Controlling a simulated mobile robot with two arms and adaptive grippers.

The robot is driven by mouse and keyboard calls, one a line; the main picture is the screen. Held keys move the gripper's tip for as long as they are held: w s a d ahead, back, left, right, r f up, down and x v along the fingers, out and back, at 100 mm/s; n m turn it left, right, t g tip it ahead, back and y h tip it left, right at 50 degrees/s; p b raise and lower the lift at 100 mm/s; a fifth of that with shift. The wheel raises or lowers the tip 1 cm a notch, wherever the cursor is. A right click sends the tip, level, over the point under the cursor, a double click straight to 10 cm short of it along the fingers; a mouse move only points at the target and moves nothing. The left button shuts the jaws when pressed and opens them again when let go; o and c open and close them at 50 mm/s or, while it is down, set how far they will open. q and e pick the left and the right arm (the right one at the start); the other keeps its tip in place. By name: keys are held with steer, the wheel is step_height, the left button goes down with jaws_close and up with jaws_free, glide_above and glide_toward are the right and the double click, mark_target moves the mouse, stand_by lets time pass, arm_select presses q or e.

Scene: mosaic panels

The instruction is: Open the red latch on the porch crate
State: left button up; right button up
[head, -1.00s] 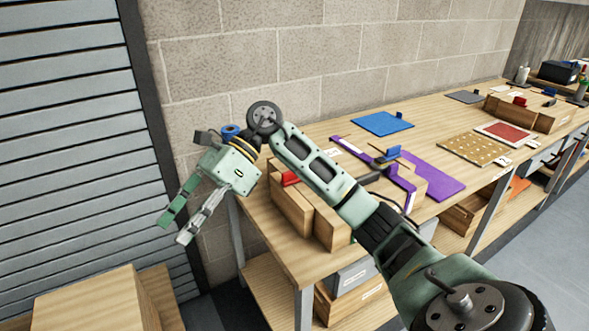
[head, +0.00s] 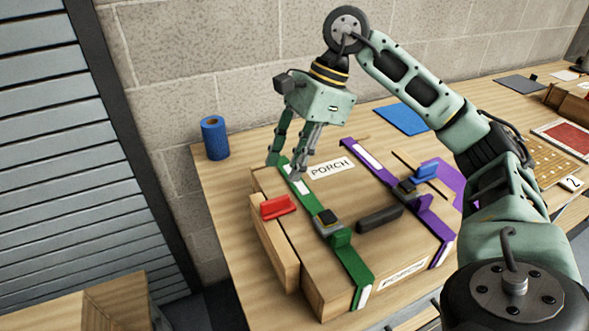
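The wooden crate marked PORCH (head: 345,195) lies on the bench. A red tab (head: 278,206), the only red part I see on it, sits atop the narrow wooden block at its left end. A green strap (head: 352,262) with a dark buckle (head: 328,219) crosses the crate's left part. My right gripper (head: 281,169) points down at the strap's far end, beyond and above the red tab in the picture. Its fingers are apart, with the strap end seen between them; I cannot tell whether they touch it. My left gripper is not in view.
A purple strap (head: 369,161) with a blue tab (head: 425,171) crosses the crate's right part, near a dark handle (head: 379,219). A blue roll (head: 214,138) stands at the back left. A block wall (head: 190,60) rises behind.

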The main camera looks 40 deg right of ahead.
mark_target(275, 199)
steer(key=a+f, duration=0.3)
steer(key=f, duration=0.1)
steer(key=shift+s+a+p, duration=0.15)
steer(key=shift+s+p, duration=0.1)
steer(key=shift+p, duration=0.1)
steer(key=shift+w+f, duration=0.15)
steer(key=shift+f, duration=0.4)
steer(key=shift+w+f, duration=0.15)
steer(key=shift+f, duration=0.4)
steer(key=shift+a+f, duration=0.15)
steer(key=shift+a, duration=0.1)
steer(key=shift+d, duration=0.1)
steer(key=c, duration=0.5)
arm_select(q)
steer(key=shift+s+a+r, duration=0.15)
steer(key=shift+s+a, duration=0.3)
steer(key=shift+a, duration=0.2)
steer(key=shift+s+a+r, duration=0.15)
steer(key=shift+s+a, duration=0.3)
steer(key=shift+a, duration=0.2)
arm_select(e)
jaws_close()
